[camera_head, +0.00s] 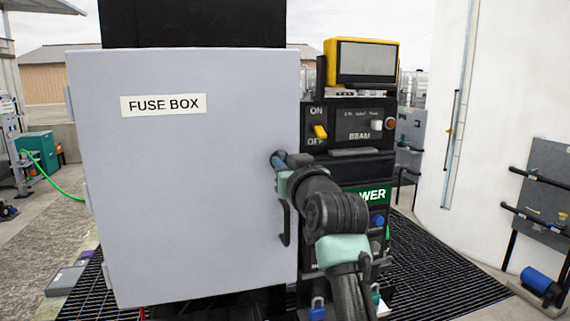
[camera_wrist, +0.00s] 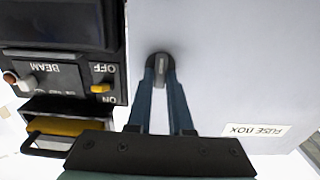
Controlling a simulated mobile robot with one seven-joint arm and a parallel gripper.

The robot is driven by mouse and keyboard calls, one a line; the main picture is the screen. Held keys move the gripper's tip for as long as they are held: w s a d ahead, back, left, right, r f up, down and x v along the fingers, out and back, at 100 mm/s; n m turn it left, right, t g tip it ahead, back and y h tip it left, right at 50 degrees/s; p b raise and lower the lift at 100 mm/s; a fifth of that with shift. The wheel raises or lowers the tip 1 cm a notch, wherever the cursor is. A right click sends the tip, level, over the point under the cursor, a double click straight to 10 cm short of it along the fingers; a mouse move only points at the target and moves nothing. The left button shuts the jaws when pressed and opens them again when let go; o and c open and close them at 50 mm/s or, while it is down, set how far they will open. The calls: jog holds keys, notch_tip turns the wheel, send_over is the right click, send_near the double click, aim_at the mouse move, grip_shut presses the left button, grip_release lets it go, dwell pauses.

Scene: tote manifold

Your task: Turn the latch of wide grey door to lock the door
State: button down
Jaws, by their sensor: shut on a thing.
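The wide grey door (camera_head: 190,190), labelled "FUSE BOX", stands upright and looks closed in the head view. Its pale surface also fills the right of the wrist view (camera_wrist: 230,60), which is upside down. The latch (camera_wrist: 160,68) is a small dark knob with a lighter grip bar near the door's edge. The bar points along my fingers in the wrist view. My gripper (camera_wrist: 161,82) is shut on the latch, with one blue finger on each side. In the head view my gripper (camera_head: 278,160) is at the door's right edge and hides the latch.
Right of the door is a black panel with a yellow ON/OFF switch (camera_head: 320,132) and a BEAM unit (camera_head: 362,128). A yellow-framed screen (camera_head: 362,62) sits above it. A white curved wall (camera_head: 490,130) stands farther right. Dark floor grating (camera_head: 440,270) lies below.

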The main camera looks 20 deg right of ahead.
jog(key=shift+f+n+b, duration=0.1)
jog(key=shift+n+b, duration=0.3)
jog(key=shift+b, duration=0.05)
jog(key=shift+f+n+b, duration=0.1)
jog(key=shift+n+b, duration=0.9)
jog(key=shift+b, duration=0.05)
jog(key=n+b, duration=0.5)
jog(key=n, duration=1)
jog(key=shift+a, duration=0.2)
jog(key=c, duration=0.8)
grip_release()
